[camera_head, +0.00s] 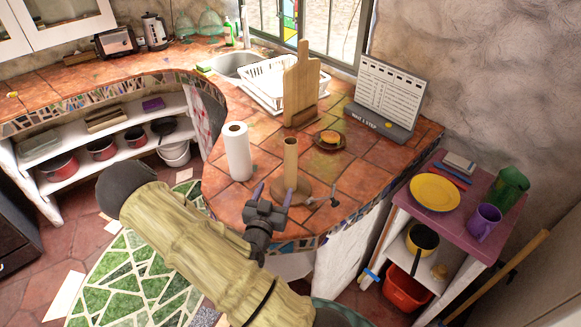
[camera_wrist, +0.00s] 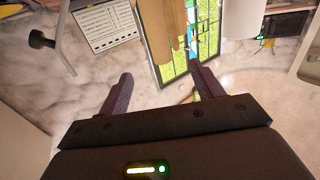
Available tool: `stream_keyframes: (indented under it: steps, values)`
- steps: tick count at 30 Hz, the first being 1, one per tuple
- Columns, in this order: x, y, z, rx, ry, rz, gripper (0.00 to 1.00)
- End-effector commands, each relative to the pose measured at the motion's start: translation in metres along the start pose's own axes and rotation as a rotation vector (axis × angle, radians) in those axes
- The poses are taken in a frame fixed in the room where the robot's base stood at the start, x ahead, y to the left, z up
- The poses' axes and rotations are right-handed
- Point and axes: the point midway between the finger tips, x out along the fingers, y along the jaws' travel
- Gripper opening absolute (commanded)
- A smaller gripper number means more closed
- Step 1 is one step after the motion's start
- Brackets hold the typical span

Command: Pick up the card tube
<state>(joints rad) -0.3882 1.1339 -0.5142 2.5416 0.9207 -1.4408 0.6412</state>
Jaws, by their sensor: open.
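The card tube (camera_head: 290,163) is a plain brown cardboard cylinder standing upright on the tiled counter, at a round wooden base (camera_head: 306,186). My gripper (camera_head: 273,191) is in front of it, near the counter's front edge, with its two purple-grey fingers spread and pointing towards the tube's lower part. No contact with the tube is visible. In the wrist view my gripper (camera_wrist: 160,72) is open and nothing sits between its fingers.
A white paper roll (camera_head: 237,152) stands left of the tube. A small metal-armed object (camera_head: 322,200) lies close on its right. Behind are a plate with food (camera_head: 330,139), a wooden board (camera_head: 300,88), a dish rack (camera_head: 268,85) and a calendar stand (camera_head: 388,95).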

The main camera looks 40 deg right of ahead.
Motion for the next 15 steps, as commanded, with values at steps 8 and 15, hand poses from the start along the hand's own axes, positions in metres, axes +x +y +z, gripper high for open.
stream_keyframes:
  steps: [8, 15]
  values:
    - [0.01, -0.002, 0.005, 0.004, 0.002, 0.001, 0.66]
    - [0.019, -0.001, 0.004, 0.003, 0.0, 0.0, 0.66]
